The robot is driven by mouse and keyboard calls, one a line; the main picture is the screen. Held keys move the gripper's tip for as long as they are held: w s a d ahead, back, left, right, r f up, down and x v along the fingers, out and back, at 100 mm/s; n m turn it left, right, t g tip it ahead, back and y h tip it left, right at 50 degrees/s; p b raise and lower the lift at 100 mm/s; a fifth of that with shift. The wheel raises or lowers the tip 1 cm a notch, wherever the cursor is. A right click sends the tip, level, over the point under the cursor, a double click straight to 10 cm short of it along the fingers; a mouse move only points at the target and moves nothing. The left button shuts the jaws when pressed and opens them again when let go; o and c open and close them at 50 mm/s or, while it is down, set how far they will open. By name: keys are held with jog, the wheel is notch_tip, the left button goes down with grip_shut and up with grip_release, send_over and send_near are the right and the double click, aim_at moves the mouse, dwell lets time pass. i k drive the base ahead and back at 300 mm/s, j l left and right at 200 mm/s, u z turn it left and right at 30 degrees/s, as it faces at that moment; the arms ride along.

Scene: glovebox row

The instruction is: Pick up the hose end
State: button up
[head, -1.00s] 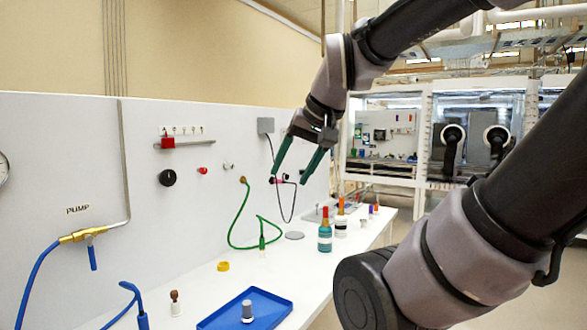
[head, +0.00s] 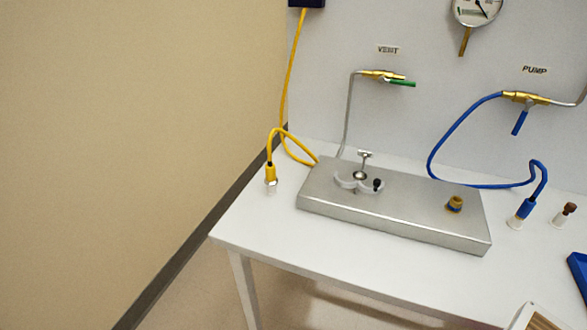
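A blue hose (head: 433,150) runs from the brass valve under the PUMP label down to the bench and loops up at the right. Its blue hose end (head: 525,208) points down with a pale tip at the bench top, beside the right end of a metal block. A yellow line (head: 290,75) also ends in a yellow connector with a metal tip (head: 270,177), at the bench's left edge. My gripper is out of view in the head view now.
The metal block (head: 390,220) carries a clamp (head: 360,180) and a brass fitting (head: 455,203). A small brown-capped vial (head: 565,214) stands right of the hose end. A blue tray (head: 580,270) is cut off at the right.

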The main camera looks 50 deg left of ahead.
aim_at(270, 179)
jog(key=u, duration=2.4)
